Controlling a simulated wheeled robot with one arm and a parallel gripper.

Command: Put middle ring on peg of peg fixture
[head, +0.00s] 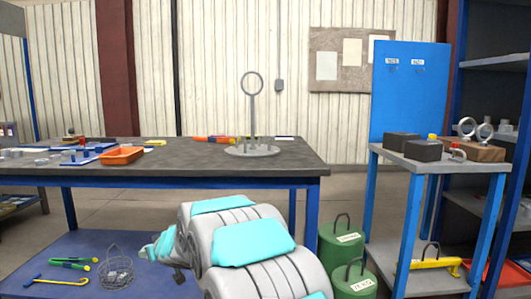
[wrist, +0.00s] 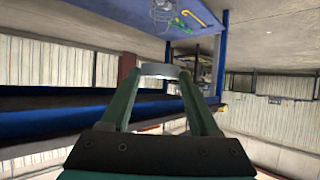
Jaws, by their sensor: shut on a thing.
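My gripper (wrist: 163,78) is shut on a pale grey ring (wrist: 160,69), held between its green fingertips in the wrist view. The held ring is seen nearly edge-on. In the head view my arm reaches low in front of the workbench, and the fingertips and held ring are hidden. Two more rings (head: 467,127) (head: 485,132) stand in a wooden block on the right-hand stand.
The workbench (head: 200,160) has an orange tray (head: 121,155) and small parts at left; its middle is fairly clear. A wire basket (head: 116,274) sits on its lower shelf. Green canisters (head: 341,245) stand between the bench and the blue stand (head: 440,160), which bears dark boxes (head: 424,150).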

